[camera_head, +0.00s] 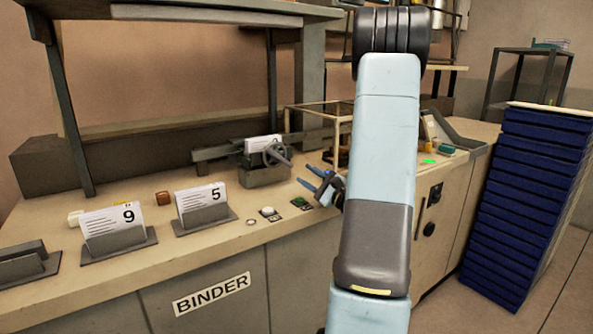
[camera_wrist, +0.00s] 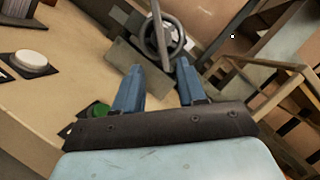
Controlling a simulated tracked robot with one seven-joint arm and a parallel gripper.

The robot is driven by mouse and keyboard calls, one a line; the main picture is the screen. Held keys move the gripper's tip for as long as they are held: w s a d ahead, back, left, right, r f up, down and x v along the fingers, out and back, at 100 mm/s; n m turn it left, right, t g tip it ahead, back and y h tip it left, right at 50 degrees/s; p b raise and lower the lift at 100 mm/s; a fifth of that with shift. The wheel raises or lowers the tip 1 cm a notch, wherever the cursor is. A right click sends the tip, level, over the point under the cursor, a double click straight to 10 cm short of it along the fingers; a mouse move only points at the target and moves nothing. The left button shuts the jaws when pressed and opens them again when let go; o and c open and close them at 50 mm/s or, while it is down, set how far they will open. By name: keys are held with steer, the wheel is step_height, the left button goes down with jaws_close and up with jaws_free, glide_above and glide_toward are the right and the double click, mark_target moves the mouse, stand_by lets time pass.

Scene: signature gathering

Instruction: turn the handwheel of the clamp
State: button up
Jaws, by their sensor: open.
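The clamp (camera_head: 265,175) is a dark grey block on the bench with a handwheel (camera_head: 277,154) on its front and a white card standing in it. In the wrist view the handwheel (camera_wrist: 164,36) is a grey ring with a crossbar or handle, just beyond my fingertips. My gripper (camera_head: 311,184) has blue fingers and is open and empty, to the right of and a little below the handwheel in the head view. It also shows in the wrist view (camera_wrist: 159,80), with the wheel ahead of the gap between the fingers. The fingers do not visibly touch the wheel.
A white button (camera_head: 268,211) and a green button (camera_head: 300,202) lie on the bench before the clamp. Cards 9 (camera_head: 115,226) and 5 (camera_head: 203,203) stand in holders to the left. A thin frame (camera_head: 336,128) stands right of the clamp. Blue trays (camera_head: 525,200) are stacked at right.

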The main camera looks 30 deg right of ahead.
steer(key=shift+v, duration=2.15)
steer(key=a+r+n+g+y, duration=0.1)
steer(key=a, duration=0.1)
steer(key=a+n+g+y, duration=0.1)
steer(key=a, duration=0.2)
steer(key=a+r+n+g+y, duration=0.1)
steer(key=a+y, duration=0.1)
steer(key=shift+w+a+r+n, duration=0.15)
steer(key=shift+a+r+n, duration=0.15)
steer(key=shift+a, duration=0.1)
steer(key=s+a+r+n+g+y, duration=0.1)
steer(key=s+a+n+g, duration=0.4)
steer(key=a, duration=0.4)
steer(key=s+a+r+n+g+y, duration=0.1)
steer(key=s+a+n+g, duration=0.25)
steer(key=a+g, duration=0.45)
steer(key=s+a+n+g+h, duration=0.2)
steer(key=s+a+n+h, duration=0.3)
steer(key=s, duration=0.2)
steer(key=s+d+r+n+t+h, duration=0.3)
steer(key=s+r+n+h, duration=0.2)
steer(key=h, duration=0.2)
steer(key=shift+s+d+r+t+h, duration=0.3)
steer(key=shift+s+d+t+h, duration=0.1)
